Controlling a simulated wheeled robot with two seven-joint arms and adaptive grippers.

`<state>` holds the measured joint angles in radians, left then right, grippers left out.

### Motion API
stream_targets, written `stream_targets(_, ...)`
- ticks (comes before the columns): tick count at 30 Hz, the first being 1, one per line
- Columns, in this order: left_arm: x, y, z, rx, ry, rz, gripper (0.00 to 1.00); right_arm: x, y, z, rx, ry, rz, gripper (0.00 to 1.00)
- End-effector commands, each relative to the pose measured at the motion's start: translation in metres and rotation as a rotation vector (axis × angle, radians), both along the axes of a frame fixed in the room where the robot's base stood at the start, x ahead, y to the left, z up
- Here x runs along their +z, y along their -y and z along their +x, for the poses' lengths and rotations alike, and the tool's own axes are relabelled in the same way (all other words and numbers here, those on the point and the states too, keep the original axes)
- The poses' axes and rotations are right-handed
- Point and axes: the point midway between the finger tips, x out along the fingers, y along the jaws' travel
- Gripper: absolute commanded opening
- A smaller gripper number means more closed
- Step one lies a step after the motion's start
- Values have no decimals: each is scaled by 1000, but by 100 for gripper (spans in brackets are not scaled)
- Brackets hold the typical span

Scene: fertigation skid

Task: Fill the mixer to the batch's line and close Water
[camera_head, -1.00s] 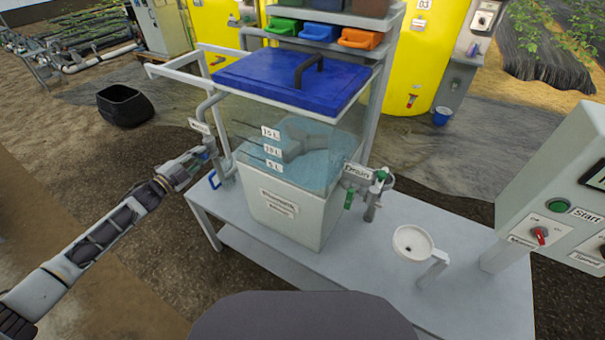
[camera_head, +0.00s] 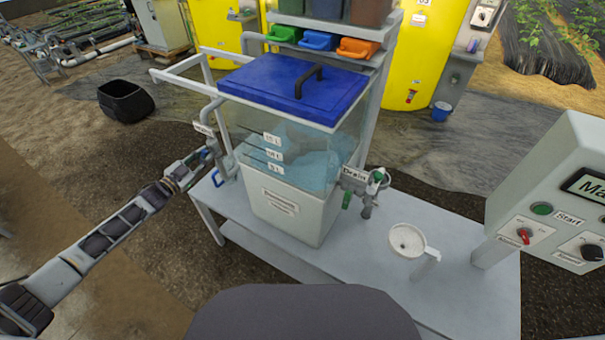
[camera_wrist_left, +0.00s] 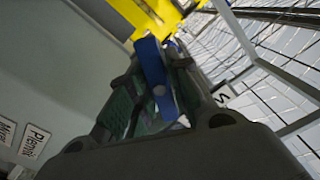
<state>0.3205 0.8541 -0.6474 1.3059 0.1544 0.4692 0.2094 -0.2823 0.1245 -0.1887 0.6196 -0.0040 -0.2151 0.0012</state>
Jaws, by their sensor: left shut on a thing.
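The mixer is a clear-walled tank (camera_head: 287,205) with a blue lid (camera_head: 292,84), standing on a grey bench. Its front has three level marks; the labels (camera_head: 273,155) seem to read 15 L, 10 L and 5 L. Pale blue water (camera_head: 312,172) stands inside, around the middle mark; the exact level is hard to tell. My left gripper (camera_head: 207,157) is at the pipe on the tank's left, below a small label (camera_head: 203,128) too blurred to read. In the left wrist view, its fingers are shut on a blue valve handle (camera_wrist_left: 158,82). My right gripper is out of view.
A Drain valve (camera_head: 377,184) with a green handle sits right of the tank. A white funnel-like cup (camera_head: 407,240) stands on the bench's right. A control box (camera_head: 550,190) with a green Start button is at far right. Coloured bins (camera_head: 318,40) sit above the tank.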

Motion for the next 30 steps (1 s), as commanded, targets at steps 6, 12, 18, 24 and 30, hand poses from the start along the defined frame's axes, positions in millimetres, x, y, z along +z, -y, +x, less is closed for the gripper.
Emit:
stream_targets(6,0,0,-1,-1,-76,-127,0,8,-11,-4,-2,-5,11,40)
stream_targets(12,-1,0,-1,0,-106,-180,0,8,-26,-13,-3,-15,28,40)
stream_targets(18,-2,0,-1,0,-106,-180,0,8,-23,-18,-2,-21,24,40)
stream_targets(24,-2,0,-1,0,-106,-179,0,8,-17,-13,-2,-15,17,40)
stream_targets(30,-2,0,-1,0,-105,-178,0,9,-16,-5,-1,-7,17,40)
